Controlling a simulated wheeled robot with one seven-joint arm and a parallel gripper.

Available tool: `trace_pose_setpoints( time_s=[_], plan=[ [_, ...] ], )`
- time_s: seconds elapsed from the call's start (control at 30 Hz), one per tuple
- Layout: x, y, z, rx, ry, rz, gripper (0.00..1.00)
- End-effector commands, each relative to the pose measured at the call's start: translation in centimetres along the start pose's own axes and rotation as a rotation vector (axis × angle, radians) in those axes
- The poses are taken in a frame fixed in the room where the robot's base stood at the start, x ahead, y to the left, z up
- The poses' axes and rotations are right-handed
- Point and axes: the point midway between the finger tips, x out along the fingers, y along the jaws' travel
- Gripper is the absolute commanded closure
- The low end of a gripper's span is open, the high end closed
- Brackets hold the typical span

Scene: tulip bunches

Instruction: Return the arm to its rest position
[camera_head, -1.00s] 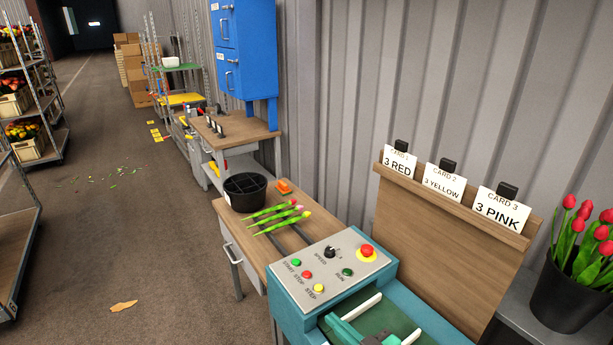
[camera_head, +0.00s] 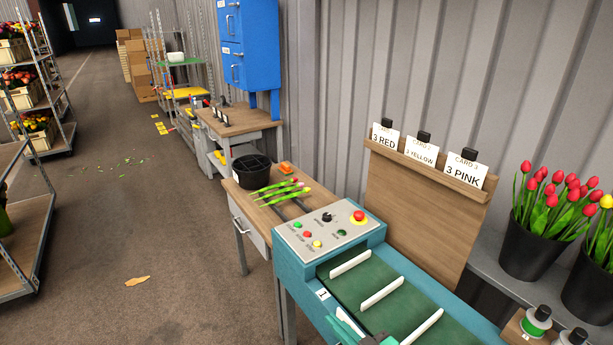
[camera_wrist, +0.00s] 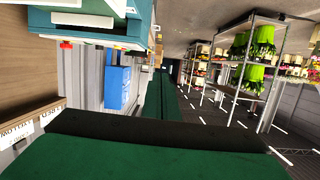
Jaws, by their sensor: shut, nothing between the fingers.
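My gripper (camera_wrist: 160,76) shows in the wrist view as two dark green fingers lying close together with nothing between them. In the head view a green part of my gripper (camera_head: 349,324) is at the bottom edge, over the near end of the green conveyor belt (camera_head: 400,312); the rest of my arm is cut off by the frame. Several tulips (camera_head: 280,192) lie side by side on the wooden table beyond the machine, apart from my gripper.
The teal machine's control panel (camera_head: 325,230) and the wooden card board (camera_head: 415,205) stand close by. A black bucket of red tulips (camera_head: 528,240) is at right. A black pot (camera_head: 252,172) stands on the table. A wheeled rack (camera_head: 35,225) is at left, with open floor between.

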Motion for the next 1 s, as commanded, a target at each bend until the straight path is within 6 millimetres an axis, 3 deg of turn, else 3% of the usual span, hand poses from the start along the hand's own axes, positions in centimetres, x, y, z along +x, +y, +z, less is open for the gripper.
trace_pose_setpoints(
  time_s=[0.37, 0.57, 0.8, 1.0],
  plan=[
    [-0.2, -1.4, 5.3, 0.099, -0.050, 0.110, 1.00],
    [-1.2, -3.1, 9.7, 0.168, -0.090, 0.210, 1.00],
    [-4.6, -6.4, 15.7, 0.233, -0.135, 0.370, 1.00],
    [-8.5, -9.6, 18.8, 0.246, -0.148, 0.478, 1.00]
  ],
)
